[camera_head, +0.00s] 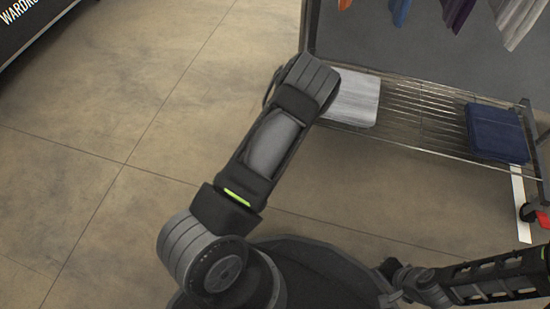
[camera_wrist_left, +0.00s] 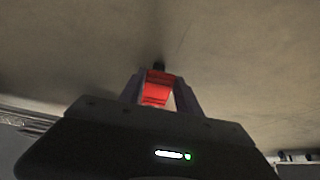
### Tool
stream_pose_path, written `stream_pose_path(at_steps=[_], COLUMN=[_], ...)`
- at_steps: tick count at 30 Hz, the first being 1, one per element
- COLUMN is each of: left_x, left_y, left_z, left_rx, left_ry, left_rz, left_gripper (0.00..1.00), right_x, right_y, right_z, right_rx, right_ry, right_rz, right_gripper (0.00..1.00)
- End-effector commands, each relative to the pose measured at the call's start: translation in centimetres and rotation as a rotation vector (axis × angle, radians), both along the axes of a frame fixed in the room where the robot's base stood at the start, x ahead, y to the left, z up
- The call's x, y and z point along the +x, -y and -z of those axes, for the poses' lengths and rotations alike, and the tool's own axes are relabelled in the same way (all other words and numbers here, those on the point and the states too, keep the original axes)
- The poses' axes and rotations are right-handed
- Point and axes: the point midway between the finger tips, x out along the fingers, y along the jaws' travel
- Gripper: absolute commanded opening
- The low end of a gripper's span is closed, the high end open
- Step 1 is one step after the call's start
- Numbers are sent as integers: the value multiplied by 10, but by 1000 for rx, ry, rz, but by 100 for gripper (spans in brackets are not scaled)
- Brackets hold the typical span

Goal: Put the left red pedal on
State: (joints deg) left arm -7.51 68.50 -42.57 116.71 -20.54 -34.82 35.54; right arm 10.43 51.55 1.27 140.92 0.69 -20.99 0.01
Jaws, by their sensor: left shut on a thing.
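A red pedal (camera_wrist_left: 156,88) shows between the two fingers of my left gripper (camera_wrist_left: 160,92) in the left wrist view. The gripper is shut on it. A small dark part, perhaps a caster wheel, shows just beyond the pedal. In the head view my left arm reaches up to the rack's left end, and its forearm hides the gripper and this pedal. Another red pedal (camera_head: 543,218) is at the caster on the rack's right end, partly cut off by the picture edge. My right gripper is out of view; only part of that arm shows at lower right.
The clothes rack has a wire shelf (camera_head: 420,118) with folded grey cloth (camera_head: 352,97) on its left and folded navy cloth (camera_head: 497,132) on its right. Garments (camera_head: 455,12) hang above. A dark wardrobe case (camera_head: 28,25) stands at upper left. The floor between is clear.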

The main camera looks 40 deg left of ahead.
Motion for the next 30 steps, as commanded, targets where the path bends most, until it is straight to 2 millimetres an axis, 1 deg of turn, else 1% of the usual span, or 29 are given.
stream_pose_path(at_steps=[12,13,18,21,27,30], left_x=[-1,-1,-1,-1,0,-2], left_y=[0,0,0,0,0,1], left_z=[1,1,1,1,1,-3], left_rx=[4,4,3,3,3,2], left_ry=[8,8,8,8,8,9], left_rz=[-1,-1,0,0,0,1], left_gripper=[0,42,55,62,62,62], right_x=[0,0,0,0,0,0], right_y=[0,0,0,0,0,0], right_z=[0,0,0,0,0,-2], right_rx=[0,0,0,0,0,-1], right_ry=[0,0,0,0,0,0], right_rz=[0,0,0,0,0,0], right_gripper=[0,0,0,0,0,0])
